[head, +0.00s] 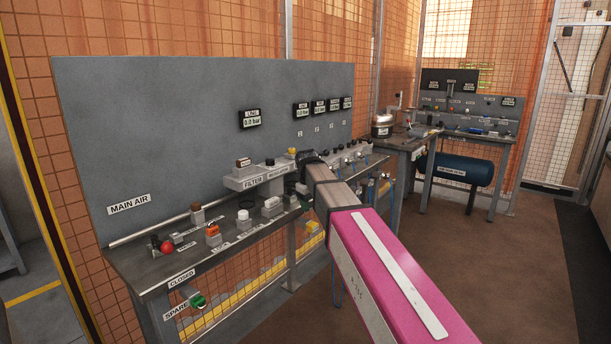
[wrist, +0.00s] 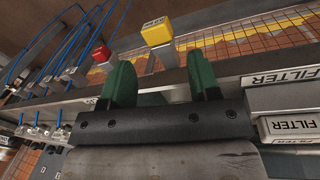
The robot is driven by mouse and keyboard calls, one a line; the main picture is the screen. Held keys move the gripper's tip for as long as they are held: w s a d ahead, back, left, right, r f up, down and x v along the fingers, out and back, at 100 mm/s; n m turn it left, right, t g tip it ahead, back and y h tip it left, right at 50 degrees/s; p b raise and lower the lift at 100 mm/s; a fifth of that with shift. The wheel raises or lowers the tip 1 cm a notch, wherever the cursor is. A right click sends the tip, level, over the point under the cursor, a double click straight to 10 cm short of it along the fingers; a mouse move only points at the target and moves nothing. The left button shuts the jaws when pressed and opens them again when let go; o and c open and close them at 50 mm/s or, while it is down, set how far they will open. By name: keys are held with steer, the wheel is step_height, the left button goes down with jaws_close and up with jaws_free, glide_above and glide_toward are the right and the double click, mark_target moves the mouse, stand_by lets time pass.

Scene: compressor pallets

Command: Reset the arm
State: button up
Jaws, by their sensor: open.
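My gripper (wrist: 161,82) shows in the wrist view as two green fingers standing well apart, with nothing held between them. In the head view my arm reaches from the lower right to the workbench (head: 150,262). The dark end of my gripper (head: 308,158) is beside the raised FILTER block (head: 262,176), and its fingers are hidden there. In the wrist view a yellow handle (wrist: 157,30) and a red handle (wrist: 101,52) show beyond the fingertips. I cannot tell whether the fingers touch the bench edge.
A grey panel (head: 190,130) with gauges stands behind the bench. A red knob (head: 167,247), an orange valve (head: 213,232) and a green handle (head: 198,301) are at the left. Blue hoses (wrist: 75,35) hang near my gripper. Open floor (head: 490,270) lies at right.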

steer(key=s+d+f+m, duration=0.4)
steer(key=s+d+f, duration=0.4)
steer(key=s+f, duration=0.3)
steer(key=s+d+f+m+g+y, duration=0.1)
steer(key=s+d+f+m, duration=0.2)
steer(key=s+d+f, duration=0.6)
steer(key=s+f, duration=0.3)
steer(key=f, duration=0.2)
steer(key=shift+d+f+m, duration=0.15)
steer(key=shift+f+m, duration=0.25)
